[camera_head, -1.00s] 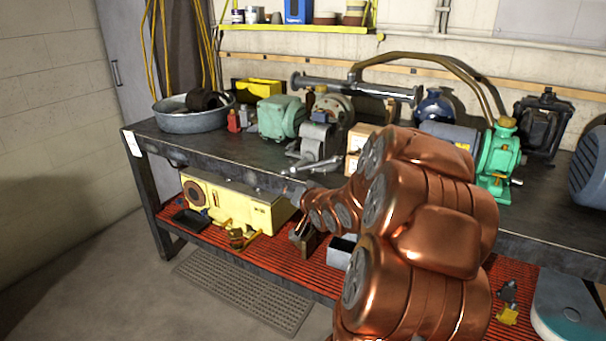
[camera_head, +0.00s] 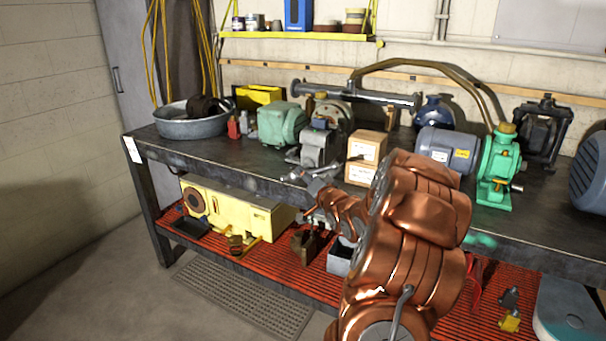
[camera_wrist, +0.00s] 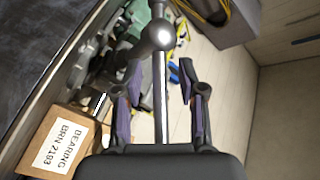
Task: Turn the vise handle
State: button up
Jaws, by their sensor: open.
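The grey vise (camera_head: 318,147) stands at the bench's front edge, beside a green motor. Its metal handle (camera_head: 293,176) is small and partly confused with my gripper in the head view. In the wrist view a shiny metal rod, which looks like the handle (camera_wrist: 164,98), runs lengthwise between my fingers from a rounded grey knob (camera_wrist: 156,35). My gripper (camera_wrist: 160,78) is open, with one dark finger on each side of the rod and gaps on both sides. In the head view my gripper (camera_head: 314,187) is at the bench front edge, just below the vise.
The green motor (camera_head: 282,123) and grey basin (camera_head: 187,125) are to the left. The bench edge (camera_head: 230,175) runs beneath. Floor in front is open.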

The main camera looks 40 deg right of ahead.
jog(key=shift+x, duration=0.9)
grip_shut()
jog(key=shift+a+f, duration=0.1)
jog(key=shift+a+f, duration=0.1)
